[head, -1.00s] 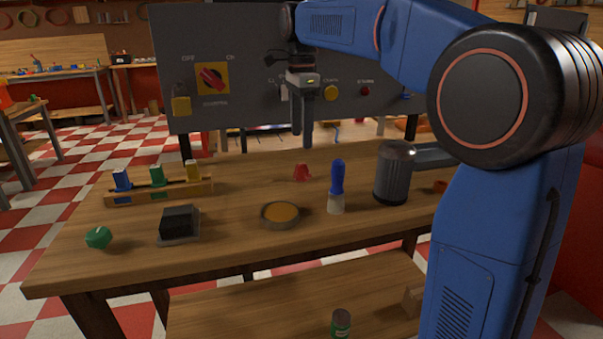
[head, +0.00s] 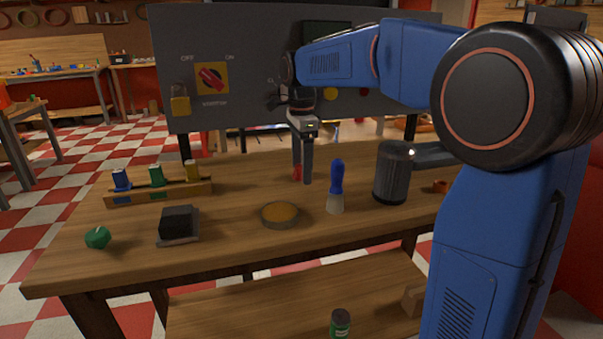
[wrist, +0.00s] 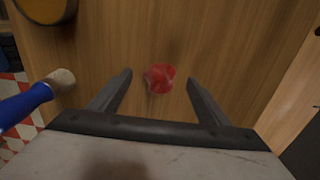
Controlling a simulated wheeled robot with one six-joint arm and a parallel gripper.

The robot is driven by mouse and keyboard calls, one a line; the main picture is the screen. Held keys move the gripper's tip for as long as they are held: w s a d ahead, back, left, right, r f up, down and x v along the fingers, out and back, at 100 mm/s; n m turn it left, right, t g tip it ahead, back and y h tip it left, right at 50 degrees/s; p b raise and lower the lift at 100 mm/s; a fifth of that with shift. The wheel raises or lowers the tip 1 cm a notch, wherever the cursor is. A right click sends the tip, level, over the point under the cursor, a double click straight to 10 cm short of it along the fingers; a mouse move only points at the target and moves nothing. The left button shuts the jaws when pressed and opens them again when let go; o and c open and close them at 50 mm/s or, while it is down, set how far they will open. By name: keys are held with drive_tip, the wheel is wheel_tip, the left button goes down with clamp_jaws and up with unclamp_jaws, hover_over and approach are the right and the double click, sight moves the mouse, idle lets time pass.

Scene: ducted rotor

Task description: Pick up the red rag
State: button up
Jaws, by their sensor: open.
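The red rag (wrist: 159,78) is a small crumpled bundle on the wooden workbench. In the wrist view it lies between and slightly beyond the tips of my open gripper (wrist: 158,82), with bare wood on both sides of it. In the head view my gripper (head: 302,182) points down over the bench, and only a bit of the red rag (head: 297,173) shows behind its fingers. The fingers are apart and hold nothing. I cannot tell the exact height of the fingertips above the wood.
A blue-handled brush (head: 337,186) stands close to the right of my gripper, with a dark canister (head: 394,173) beyond it. A round dish (head: 280,222) is nearer the front. A black block (head: 178,222) and green knob (head: 97,238) are at left. A grey switch panel (head: 240,100) rises behind.

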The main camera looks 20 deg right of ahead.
sight(301, 162)
drive_tip(key=c, duration=1.2)
drive_tip(key=shift+o, duration=0.2)
wheel_tip(301, 162, up, 10)
drive_tip(key=shift+o, duration=0.6)
